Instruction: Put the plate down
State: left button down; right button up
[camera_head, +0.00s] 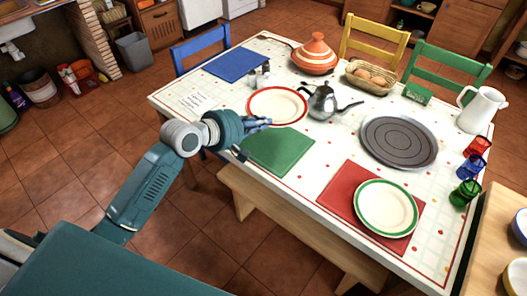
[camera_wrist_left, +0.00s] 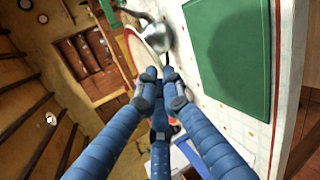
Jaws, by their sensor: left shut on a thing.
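A white plate with a red rim (camera_head: 277,105) is over the table between the blue mat (camera_head: 238,64) and the green mat (camera_head: 279,151). It also shows edge-on in the left wrist view (camera_wrist_left: 146,52). My left gripper (camera_head: 262,123) is shut on the near edge of this plate; its closed fingertips (camera_wrist_left: 163,78) meet at the rim. I cannot tell whether the plate touches the tabletop. A second plate, with a green rim (camera_head: 386,207), lies on the red mat (camera_head: 342,190). My right gripper is in neither view.
A metal teapot (camera_head: 323,101) stands close to the right of the held plate, and small shakers (camera_head: 260,78) stand behind it. A dark round tray (camera_head: 399,141), tagine (camera_head: 315,55), egg basket (camera_head: 371,76), pitcher (camera_head: 481,108) and glasses (camera_head: 466,192) occupy the rest. The green mat is bare.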

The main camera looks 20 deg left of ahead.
pick_arm(q)
send_over(262, 164)
notch_tip(262, 164, down, 11)
jog(key=shift+w+a+f+b, duration=0.1)
jog(key=shift+w+a+b, duration=0.05)
jog(key=shift+b, duration=0.3)
jog(key=shift+f, duration=0.25)
notch_tip(262, 164, down, 4)
jog(key=shift+b, duration=0.55)
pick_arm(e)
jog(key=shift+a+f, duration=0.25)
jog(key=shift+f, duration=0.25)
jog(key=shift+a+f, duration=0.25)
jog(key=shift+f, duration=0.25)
pick_arm(q)
jog(key=shift+f, duration=0.15)
jog(key=c, duration=2.3)
grip_release()
jog(key=shift+f, duration=0.15)
jog(key=shift+o, duration=0.6)
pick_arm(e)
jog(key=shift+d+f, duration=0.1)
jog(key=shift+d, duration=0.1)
